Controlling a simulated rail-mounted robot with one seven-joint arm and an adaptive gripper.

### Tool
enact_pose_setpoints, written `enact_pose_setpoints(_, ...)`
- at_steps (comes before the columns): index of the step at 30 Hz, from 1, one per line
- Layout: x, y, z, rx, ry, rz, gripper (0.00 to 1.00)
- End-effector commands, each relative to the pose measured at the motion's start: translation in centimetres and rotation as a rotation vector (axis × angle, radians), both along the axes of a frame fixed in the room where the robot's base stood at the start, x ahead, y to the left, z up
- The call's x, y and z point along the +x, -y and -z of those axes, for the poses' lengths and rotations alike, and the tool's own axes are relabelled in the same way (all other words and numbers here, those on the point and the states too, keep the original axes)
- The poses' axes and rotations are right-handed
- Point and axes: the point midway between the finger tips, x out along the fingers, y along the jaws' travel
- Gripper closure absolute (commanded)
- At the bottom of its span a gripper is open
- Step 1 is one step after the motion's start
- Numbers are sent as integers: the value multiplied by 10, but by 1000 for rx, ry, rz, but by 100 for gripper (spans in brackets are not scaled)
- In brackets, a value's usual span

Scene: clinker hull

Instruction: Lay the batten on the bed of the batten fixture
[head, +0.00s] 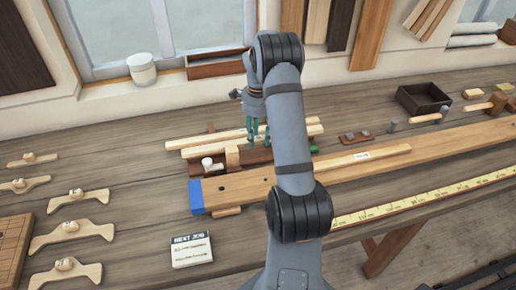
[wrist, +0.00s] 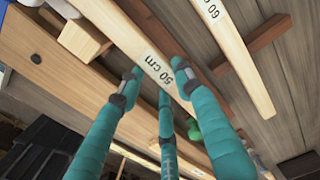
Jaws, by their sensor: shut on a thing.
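In the head view my gripper (head: 256,130) is low over the bench, partly hidden by my arm. The batten fixture (head: 263,155) is a dark reddish bed with a pale block, a white-knobbed part and a green part. Its bed (wrist: 133,52) runs beside and below the held batten in the wrist view. I cannot tell whether the batten touches anything beneath.
Another batten (wrist: 228,45), marked "60", lies across dark crosspieces (wrist: 262,42). A long blue-ended plank (head: 245,184) lies in front of the fixture, with a yellow measuring tape (head: 425,199) nearer.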

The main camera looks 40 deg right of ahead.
Motion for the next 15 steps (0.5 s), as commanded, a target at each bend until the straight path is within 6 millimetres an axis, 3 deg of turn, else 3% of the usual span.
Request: enact_pose_setpoints(15,0,0,59,0,0,0,96)
